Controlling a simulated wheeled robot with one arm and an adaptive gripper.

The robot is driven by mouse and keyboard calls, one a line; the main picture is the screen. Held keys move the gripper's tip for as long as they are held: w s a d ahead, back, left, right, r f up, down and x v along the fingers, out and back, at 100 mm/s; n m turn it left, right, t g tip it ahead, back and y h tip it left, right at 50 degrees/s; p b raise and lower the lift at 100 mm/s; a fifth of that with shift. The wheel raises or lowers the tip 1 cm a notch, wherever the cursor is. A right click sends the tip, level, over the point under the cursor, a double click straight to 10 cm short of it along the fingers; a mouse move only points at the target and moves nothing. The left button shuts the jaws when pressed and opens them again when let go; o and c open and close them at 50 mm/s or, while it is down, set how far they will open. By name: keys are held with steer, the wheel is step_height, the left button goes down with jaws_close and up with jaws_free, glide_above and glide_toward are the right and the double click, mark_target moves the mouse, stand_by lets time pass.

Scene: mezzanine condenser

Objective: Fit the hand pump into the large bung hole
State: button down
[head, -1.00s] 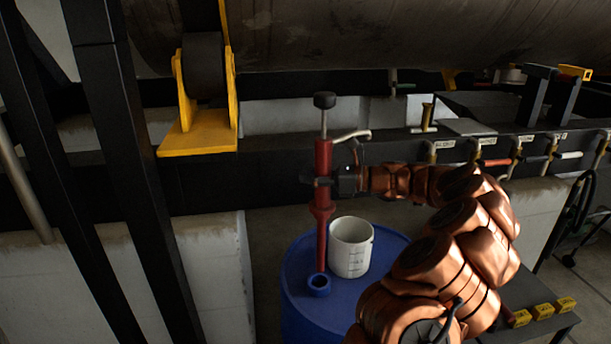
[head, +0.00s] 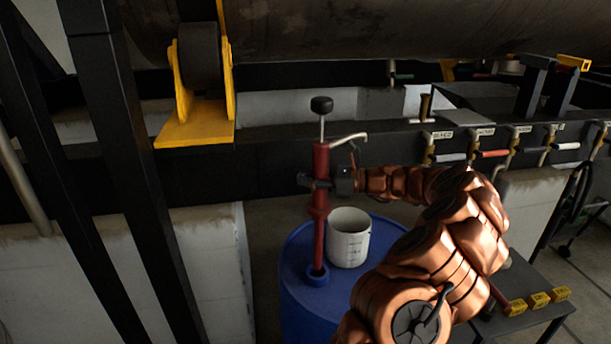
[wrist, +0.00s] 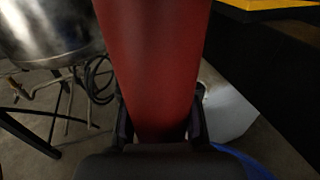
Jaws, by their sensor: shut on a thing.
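The red hand pump (head: 320,170) stands upright over the blue drum (head: 300,300), with a black knob on top and a pale spout pointing right. My gripper (head: 318,183) is shut around its body from the right. The pump's lower tube reaches down to the blue collar of the large bung hole (head: 317,277) on the drum top. The tube's lower end is hidden at the collar, so its depth inside cannot be told. In the wrist view the red pump body (wrist: 155,70) fills the middle, between the two dark fingers.
A white graduated bucket (head: 349,240) stands on the drum just right of the collar. Behind are a dark beam, a yellow bracket (head: 195,125) and labelled valves (head: 487,152). A dark bench with yellow blocks (head: 538,300) is at lower right.

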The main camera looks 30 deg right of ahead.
step_height(320, 180, down, 23)
steer(key=b, duration=0.8)
steer(key=shift+f, duration=0.15)
stand_by(2.7)
steer(key=c, duration=0.8)
jaws_free()
steer(key=shift+f, duration=0.1)
steer(key=v, duration=1.2)
